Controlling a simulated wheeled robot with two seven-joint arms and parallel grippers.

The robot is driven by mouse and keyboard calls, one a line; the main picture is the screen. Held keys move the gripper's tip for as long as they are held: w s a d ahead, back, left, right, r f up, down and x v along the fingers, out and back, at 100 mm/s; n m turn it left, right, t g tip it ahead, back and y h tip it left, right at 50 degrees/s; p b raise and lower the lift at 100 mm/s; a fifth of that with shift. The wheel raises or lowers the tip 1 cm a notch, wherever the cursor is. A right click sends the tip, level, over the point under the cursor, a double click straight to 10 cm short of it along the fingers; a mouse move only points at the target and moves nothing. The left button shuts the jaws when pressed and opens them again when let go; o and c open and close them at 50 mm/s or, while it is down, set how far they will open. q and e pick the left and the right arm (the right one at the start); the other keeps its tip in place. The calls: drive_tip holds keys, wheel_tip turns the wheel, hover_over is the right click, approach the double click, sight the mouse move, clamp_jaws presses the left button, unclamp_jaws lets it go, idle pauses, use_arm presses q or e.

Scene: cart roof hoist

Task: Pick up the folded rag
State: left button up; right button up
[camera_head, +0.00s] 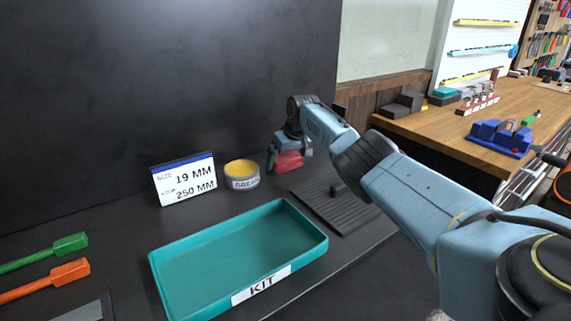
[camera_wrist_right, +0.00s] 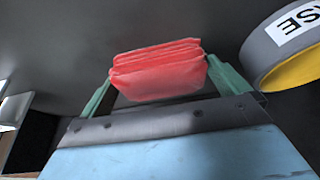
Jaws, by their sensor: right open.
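The folded rag (camera_head: 289,162) is a red, layered bundle on the dark shelf, beside the grease tin. In the right wrist view the rag (camera_wrist_right: 160,78) lies between the two green fingertips of my right gripper (camera_wrist_right: 160,70), its folded edges at the top. My right gripper (camera_head: 288,155) is open around the rag in the head view and hides part of it. I cannot tell whether the fingers touch its sides. My left gripper is not in view.
The grease tin (camera_head: 242,176) stands close to the left of the rag; a size sign (camera_head: 184,180) is further left. A teal KIT tray (camera_head: 160,283) lies in front, empty. A ribbed dark mat (camera_head: 335,213) lies to the right. A wooden workbench (camera_head: 420,121) stands beyond.

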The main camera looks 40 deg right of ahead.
sight(287, 157)
drive_tip(key=c, duration=0.7)
wheel_tip(287, 157, up, 10)
drive_tip(key=p, duration=0.1)
idle(0.3)
